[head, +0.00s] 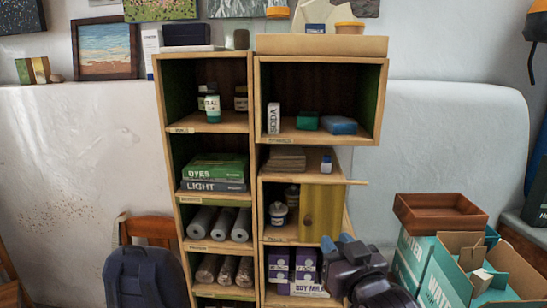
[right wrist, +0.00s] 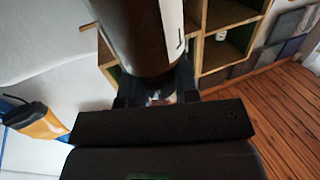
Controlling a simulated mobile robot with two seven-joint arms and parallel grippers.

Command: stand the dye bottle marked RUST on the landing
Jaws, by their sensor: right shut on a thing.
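My right gripper (head: 338,243) is at the lower right of the head view, in front of the shelf unit. In the right wrist view the gripper (right wrist: 158,92) is shut on a dark brown bottle (right wrist: 140,38) with a white label. The bottle's label is turned mostly away, so I cannot read RUST on it. In the head view I cannot make out the held bottle. A bottle with a teal label ending in AL (head: 212,106) stands in the upper left compartment. I cannot identify the landing. My left gripper is not in view.
The wooden shelf unit (head: 255,120) holds bottles, boxes and rolls. A yellow-green door panel (head: 322,212) is close behind my right gripper. Open teal boxes (head: 440,285) and a brown tray (head: 440,212) stand at right. A backpack (head: 145,277) hangs on a chair at left.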

